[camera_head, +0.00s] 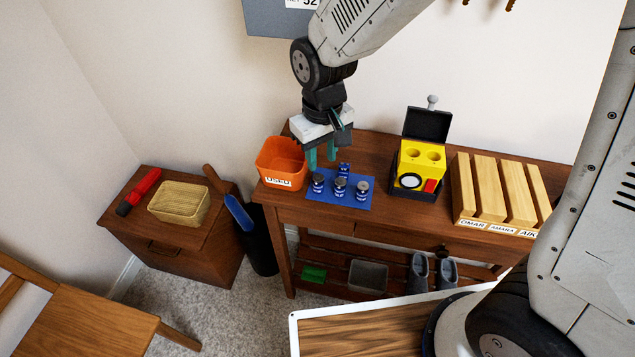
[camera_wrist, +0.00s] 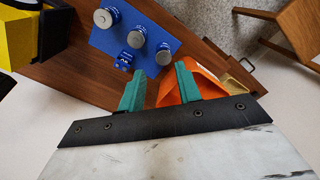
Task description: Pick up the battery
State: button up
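Three blue batteries with grey tops stand upright in a row on a blue mat (camera_head: 325,197): a left one (camera_head: 318,184), a middle one (camera_head: 340,187) and a right one (camera_head: 362,190). Their round tops also show in the wrist view, one at the top (camera_wrist: 107,17), one in the middle (camera_wrist: 137,35) and one nearest my fingers (camera_wrist: 163,54). A smaller blue item (camera_head: 344,169) sits behind them; I cannot tell what it is. My gripper (camera_head: 321,156) is open and empty, with green fingers pointing down, above the table near the mat's back left. Its fingers also show in the wrist view (camera_wrist: 160,88).
An orange bin (camera_head: 282,165) labelled USED stands left of the mat. A yellow and black box (camera_head: 421,160) with an open lid stands right of it, then a wooden slatted rack (camera_head: 490,190). A low cabinet (camera_head: 160,235) with a basket (camera_head: 180,203) is at left.

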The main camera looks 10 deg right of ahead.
aim_at(318, 177)
jog(key=f, duration=0.8)
jog(key=shift+a+f, duration=0.3)
jog(key=shift+a, duration=0.05)
grip_shut()
